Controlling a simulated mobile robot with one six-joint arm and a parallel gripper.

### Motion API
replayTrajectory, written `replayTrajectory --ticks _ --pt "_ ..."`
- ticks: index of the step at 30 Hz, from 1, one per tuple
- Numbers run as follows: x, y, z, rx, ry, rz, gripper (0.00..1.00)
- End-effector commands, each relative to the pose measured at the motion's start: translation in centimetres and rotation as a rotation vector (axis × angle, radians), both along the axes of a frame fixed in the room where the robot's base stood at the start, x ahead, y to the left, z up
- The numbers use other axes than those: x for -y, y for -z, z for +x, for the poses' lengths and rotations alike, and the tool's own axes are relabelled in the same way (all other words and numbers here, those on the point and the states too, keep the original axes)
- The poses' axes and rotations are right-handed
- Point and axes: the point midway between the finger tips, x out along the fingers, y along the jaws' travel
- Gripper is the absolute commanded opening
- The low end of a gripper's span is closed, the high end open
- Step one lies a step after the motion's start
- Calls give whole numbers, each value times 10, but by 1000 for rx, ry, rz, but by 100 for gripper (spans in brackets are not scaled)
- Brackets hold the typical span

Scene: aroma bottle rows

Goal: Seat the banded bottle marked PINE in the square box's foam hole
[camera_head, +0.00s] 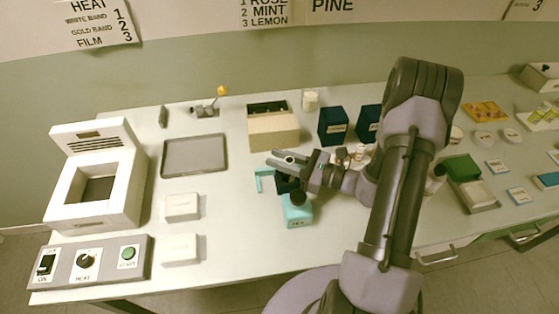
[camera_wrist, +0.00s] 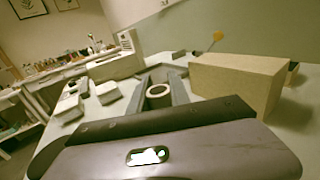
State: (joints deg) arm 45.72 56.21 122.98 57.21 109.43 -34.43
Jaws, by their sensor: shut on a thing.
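My gripper (camera_head: 288,160) reaches left over the middle of the table. It is shut on a small bottle, whose round pale-rimmed top (camera_wrist: 158,91) shows between the fingers in the wrist view. Its marking and band cannot be read. A dark shape (camera_head: 284,184) shows under the fingers; I cannot tell whether it is the bottle's body or dark foam. Just in front stands a teal square box (camera_head: 297,218) with small unreadable writing and a round black area on top. A teal L-shaped edge (camera_head: 262,174) lies left of the fingers. The foam hole is not clearly visible.
A tan box (camera_head: 273,132) stands behind my gripper, also large at right in the wrist view (camera_wrist: 240,80). Dark blue boxes (camera_head: 332,127) stand behind my arm. A grey tray (camera_head: 195,155), white blocks (camera_head: 181,207) and a white heater (camera_head: 95,190) are left.

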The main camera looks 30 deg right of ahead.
Motion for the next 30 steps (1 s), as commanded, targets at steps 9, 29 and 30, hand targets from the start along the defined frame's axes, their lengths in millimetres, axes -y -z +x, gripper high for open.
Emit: replayTrajectory --ticks 9,29,30 --pt "0 2 0 -1 0 1 45" --pt "47 -4 -51 -1 6 1 45" --pt "54 -4 -59 -1 5 1 45"
